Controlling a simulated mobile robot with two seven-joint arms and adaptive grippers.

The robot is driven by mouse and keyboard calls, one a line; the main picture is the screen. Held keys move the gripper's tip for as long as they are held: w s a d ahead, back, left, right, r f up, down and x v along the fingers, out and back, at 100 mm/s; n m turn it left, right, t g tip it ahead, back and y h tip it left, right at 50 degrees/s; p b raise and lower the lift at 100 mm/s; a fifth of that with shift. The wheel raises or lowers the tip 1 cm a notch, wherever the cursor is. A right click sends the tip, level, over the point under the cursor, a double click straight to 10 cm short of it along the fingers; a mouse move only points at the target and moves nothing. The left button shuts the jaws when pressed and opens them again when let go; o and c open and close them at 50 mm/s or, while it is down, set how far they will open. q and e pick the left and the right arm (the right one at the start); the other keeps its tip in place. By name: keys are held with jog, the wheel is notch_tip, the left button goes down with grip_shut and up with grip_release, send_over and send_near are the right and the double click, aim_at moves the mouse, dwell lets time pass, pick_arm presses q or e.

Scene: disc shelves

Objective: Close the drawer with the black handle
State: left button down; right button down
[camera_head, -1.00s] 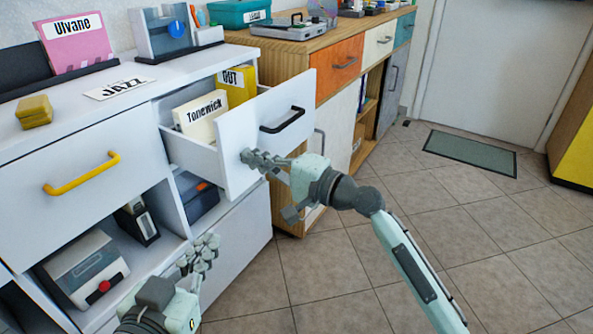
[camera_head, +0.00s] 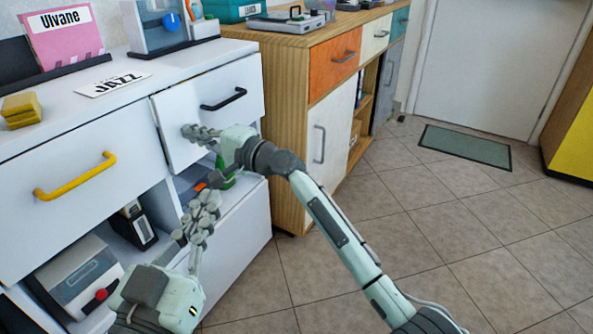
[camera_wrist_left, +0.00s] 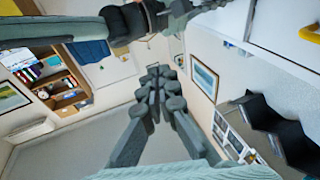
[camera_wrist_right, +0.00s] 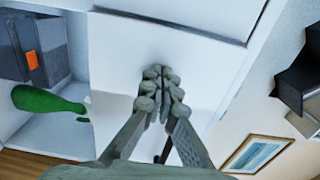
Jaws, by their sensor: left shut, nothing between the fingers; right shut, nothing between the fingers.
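The white drawer (camera_head: 222,112) with the black handle (camera_head: 223,99) is in the upper right of the white cabinet in the head view. Its front looks flush, or nearly flush, with the cabinet. My right gripper (camera_head: 190,131) is shut and empty, with its fingertips at the lower left of the drawer front, below the handle. In the right wrist view my right gripper's fingertips (camera_wrist_right: 158,75) are against or very near the white front (camera_wrist_right: 190,55). My left gripper (camera_head: 207,200) is shut and empty, in front of the cabinet's lower shelf. It also shows in the left wrist view (camera_wrist_left: 160,75).
A drawer with a yellow handle (camera_head: 75,176) is on the left. A wooden cabinet (camera_head: 287,110) stands to the right. The tiled floor (camera_head: 420,230) is clear.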

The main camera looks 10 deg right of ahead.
pick_arm(q)
jog(key=shift+a+r+t, duration=0.1)
jog(key=shift+r+t, duration=0.2)
jog(key=shift+r, duration=0.4)
pick_arm(e)
jog(key=shift+x, duration=0.8)
jog(key=shift+r, duration=0.3)
